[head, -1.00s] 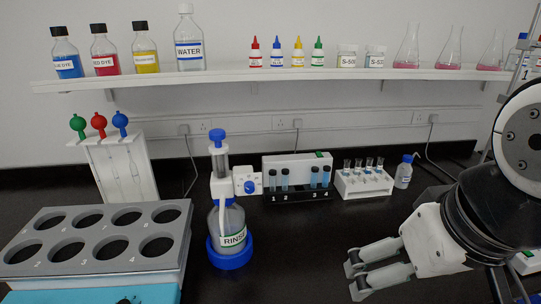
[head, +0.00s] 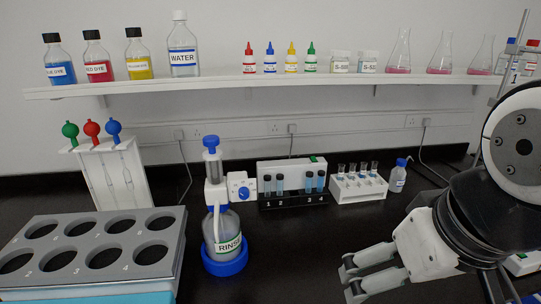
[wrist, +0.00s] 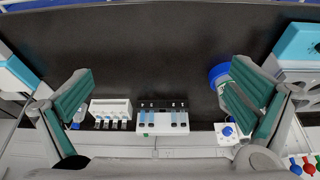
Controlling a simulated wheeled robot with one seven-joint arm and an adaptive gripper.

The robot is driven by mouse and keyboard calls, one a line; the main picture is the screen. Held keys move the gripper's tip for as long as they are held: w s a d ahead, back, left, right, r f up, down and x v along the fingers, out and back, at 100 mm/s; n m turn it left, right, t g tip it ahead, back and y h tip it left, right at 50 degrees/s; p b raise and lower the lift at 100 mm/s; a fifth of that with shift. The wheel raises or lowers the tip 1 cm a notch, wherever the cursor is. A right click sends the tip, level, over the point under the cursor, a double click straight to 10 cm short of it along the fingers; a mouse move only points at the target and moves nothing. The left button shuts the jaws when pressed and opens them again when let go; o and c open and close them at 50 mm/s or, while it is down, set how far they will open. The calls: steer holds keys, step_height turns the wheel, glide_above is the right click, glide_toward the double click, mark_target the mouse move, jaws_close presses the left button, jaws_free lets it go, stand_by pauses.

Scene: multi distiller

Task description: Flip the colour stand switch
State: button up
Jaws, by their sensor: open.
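The colour stand (head: 291,172) is a white upright panel with a black base holding tubes marked by numbers. It stands against the back of the bench, right of the rinse bottle. A small green switch (head: 313,159) shows on its top edge at the right; its exact setting is too small to tell. My gripper (head: 350,278) is open and empty, nearer the front and to the right of the stand. In the wrist view the stand (wrist: 164,124) appears between and beyond my open fingers (wrist: 161,85), apart from both.
The rinse bottle (head: 223,240) with its dispenser stands left of the stand. A white tube rack (head: 357,187) and small blue-capped bottle (head: 398,177) stand to its right. A grey holed block (head: 100,245) fills the front left. The shelf (head: 280,84) hangs above. Bare black bench lies before the stand.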

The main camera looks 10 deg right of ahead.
steer(key=shift+w, duration=0.3)
steer(key=c, duration=0.8)
steer(key=w, duration=0.3)
steer(key=w+d+t, duration=0.1)
steer(key=w, duration=0.2)
steer(key=w+t+h, duration=0.1)
steer(key=w, duration=0.3)
steer(key=shift+w+d+r+b, duration=0.1)
steer(key=shift+d+r+b, duration=0.05)
steer(key=shift+d+b, duration=0.15)
jaws_close()
steer(key=w+d+f+t+b, duration=0.1)
steer(key=w+d+f+t, duration=0.1)
steer(key=w, duration=1)
steer(key=w+d+f+t+y+b, duration=0.1)
steer(key=w+t, duration=0.4)
steer(key=w, duration=0.7)
steer(key=w+d+f+t+b, duration=0.1)
steer(key=w+d+f+t, duration=0.2)
steer(key=w, duration=0.9)
steer(key=shift+w+f+y, duration=0.15)
steer(key=shift+w+y, duration=0.05)
steer(key=shift+y, duration=0.1)
